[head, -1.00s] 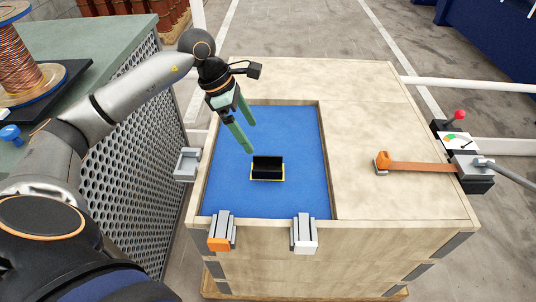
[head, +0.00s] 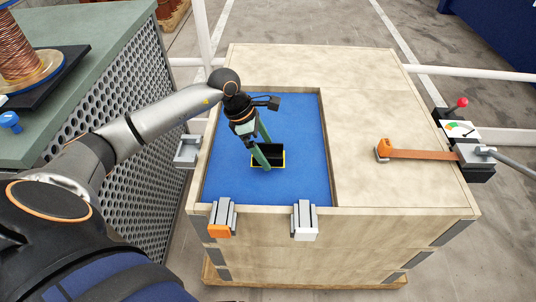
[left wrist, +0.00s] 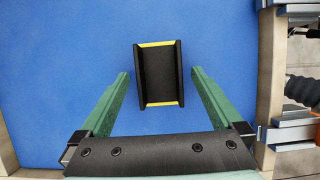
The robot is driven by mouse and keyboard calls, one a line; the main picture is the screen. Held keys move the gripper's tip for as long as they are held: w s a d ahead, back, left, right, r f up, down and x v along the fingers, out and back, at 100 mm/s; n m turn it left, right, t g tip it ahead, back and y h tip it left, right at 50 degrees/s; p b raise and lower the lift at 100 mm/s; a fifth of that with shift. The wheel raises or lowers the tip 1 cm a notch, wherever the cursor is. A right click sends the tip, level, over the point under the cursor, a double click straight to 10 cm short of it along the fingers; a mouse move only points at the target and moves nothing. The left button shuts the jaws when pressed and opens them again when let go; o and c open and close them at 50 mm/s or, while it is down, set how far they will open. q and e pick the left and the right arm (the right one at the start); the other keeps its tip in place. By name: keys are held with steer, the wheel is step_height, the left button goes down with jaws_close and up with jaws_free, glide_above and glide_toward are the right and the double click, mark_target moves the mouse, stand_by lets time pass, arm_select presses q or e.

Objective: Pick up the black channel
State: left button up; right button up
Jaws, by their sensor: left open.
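The black channel (head: 275,153) lies on the blue mat (head: 222,180) in the recess of the wooden box. It is a short trough with yellow end edges. In the left wrist view the channel (left wrist: 159,75) sits beyond and between the green fingertips, with blue showing on both sides. My left gripper (head: 263,152) is open and empty, reaching down over the channel; in the left wrist view its fingers (left wrist: 160,75) stand apart on either side. In the head view a finger hides part of the channel's left side. My right gripper is not in view.
Two clamps, one orange-tipped (head: 222,217) and one white-tipped (head: 304,220), sit on the box's front edge. A grey bracket (head: 187,151) is at the left edge. An orange strap (head: 420,154) crosses the right side. The mat around the channel is clear.

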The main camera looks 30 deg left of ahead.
arm_select(q)
steer(key=shift+w+d+f, duration=0.1)
steer(key=shift+f, duration=0.2)
steer(key=c, duration=1.4)
steer(key=shift+r, duration=0.15)
